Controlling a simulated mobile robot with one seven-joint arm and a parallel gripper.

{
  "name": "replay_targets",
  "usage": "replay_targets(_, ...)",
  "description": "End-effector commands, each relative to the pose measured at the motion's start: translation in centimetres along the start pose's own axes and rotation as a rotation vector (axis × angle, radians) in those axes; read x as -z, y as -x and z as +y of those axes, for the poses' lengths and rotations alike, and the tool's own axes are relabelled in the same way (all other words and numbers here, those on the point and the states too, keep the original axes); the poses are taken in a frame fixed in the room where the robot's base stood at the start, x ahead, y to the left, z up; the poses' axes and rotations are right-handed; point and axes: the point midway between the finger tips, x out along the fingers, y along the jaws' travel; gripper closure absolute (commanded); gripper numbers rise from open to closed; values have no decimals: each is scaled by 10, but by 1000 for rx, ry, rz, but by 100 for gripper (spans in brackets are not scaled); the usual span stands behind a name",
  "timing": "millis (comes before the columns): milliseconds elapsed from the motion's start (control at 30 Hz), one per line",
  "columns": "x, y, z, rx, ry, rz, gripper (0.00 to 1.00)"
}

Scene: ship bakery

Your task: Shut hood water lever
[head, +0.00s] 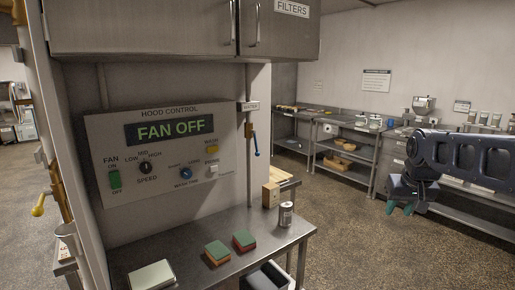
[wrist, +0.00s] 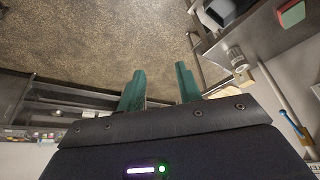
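The hood water lever (head: 256,145) is a blue handle on a brass valve, on a thin vertical pipe below a small "WATER" label (head: 249,106). The handle hangs down, tilted slightly off the pipe line. It also shows at the right edge of the wrist view (wrist: 289,118). My gripper (head: 403,208) is to the right of the lever and well apart from it, fingers pointing down. In the wrist view my gripper's two green fingers (wrist: 160,88) are spread with nothing between them.
A hood control panel (head: 160,150) reads "FAN OFF". A steel table (head: 270,226) below it bears a can (head: 286,215), sponge-like blocks (head: 217,252) and a pale pad (head: 151,276). Steel shelves (head: 345,150) line the back wall. The floor between is clear. A yellow-handled lever (head: 39,204) is at far left.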

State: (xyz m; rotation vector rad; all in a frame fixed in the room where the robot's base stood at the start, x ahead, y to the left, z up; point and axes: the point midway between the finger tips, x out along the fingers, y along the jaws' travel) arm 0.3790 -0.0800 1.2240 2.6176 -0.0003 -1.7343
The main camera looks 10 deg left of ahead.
Motion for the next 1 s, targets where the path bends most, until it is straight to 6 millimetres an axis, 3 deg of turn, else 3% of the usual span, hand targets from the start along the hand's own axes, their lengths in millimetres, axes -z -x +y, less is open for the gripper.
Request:
replay_targets(33, 0, 0, 0, 0, 1, 0, 75)
replay_targets(167, 8, 2, -2, -3, 13, 1, 100)
replay_targets(267, 23, 4, -6, -9, 38, 2, 100)
replay_targets(567, 101, 13, -33, -42, 168, 22, 100)
replay_targets(1000, 214, 10, -110, -77, 366, 74, 100)
